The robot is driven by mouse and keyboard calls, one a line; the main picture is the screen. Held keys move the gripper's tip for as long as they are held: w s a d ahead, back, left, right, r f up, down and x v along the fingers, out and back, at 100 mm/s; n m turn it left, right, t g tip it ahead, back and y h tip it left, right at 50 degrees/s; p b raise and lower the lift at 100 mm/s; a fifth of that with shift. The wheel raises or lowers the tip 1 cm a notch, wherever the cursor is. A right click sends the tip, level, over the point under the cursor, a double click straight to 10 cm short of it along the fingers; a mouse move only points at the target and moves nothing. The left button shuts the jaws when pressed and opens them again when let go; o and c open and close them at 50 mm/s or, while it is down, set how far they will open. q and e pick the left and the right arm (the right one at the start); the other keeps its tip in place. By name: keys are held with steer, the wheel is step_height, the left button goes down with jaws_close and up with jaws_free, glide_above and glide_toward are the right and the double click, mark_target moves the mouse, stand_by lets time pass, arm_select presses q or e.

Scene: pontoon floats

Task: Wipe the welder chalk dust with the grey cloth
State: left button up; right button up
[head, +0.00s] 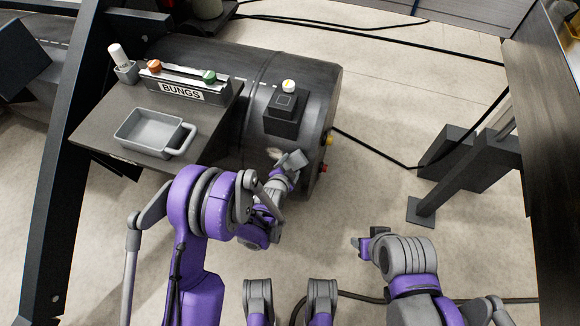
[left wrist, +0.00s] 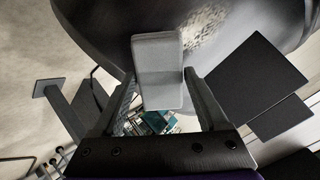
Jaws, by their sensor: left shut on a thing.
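The grey cloth (head: 293,160) is a small folded pad at the tip of my left gripper (head: 284,170), which is shut on it. In the left wrist view the cloth (left wrist: 158,62) stands between the two fingers, close to the dark float. The welder chalk dust (left wrist: 206,28) shows there as a pale speckled patch on the float, just beyond and right of the cloth. In the head view only a small pale bit of dust (head: 273,153) shows beside the cloth; the rest is hidden. Whether cloth and float touch is unclear. My right gripper (head: 365,246) is low at the right, apart from the float.
The dark cylindrical float (head: 312,82) carries a black box (head: 283,118). A table (head: 97,120) at left holds a grey handled tray (head: 150,114), a BUNGS rack (head: 185,93) and a white-topped marker (head: 118,55). A dark post stand (head: 450,170) is at right. Bare floor lies between.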

arm_select(q)
steer(key=shift+w+d+f, duration=0.2)
steer(key=shift+w+f, duration=0.1)
steer(key=shift+w, duration=0.2)
steer(key=shift+w+a+f+b, duration=0.1)
steer(key=shift+w+a+b, duration=0.15)
steer(key=shift+a+b, duration=0.6)
steer(key=shift+w+a+b, duration=0.25)
steer(key=shift+a+b, duration=0.05)
steer(key=shift+a, duration=0.7)
steer(key=shift+w+a+b, duration=0.2)
steer(key=shift+w+a, duration=0.05)
steer(key=shift+a, duration=0.35)
steer(key=shift+w+a+b, duration=0.2)
steer(key=shift+a, duration=0.35)
steer(key=shift+w+a, duration=0.25)
steer(key=shift+a, duration=0.55)
steer(key=shift+w+a, duration=0.25)
steer(key=shift+a, duration=0.55)
steer(key=shift+w+a, duration=0.25)
steer(key=shift+a, duration=0.55)
steer(key=shift+w+b, duration=0.1)
steer(key=shift+b, duration=0.25)
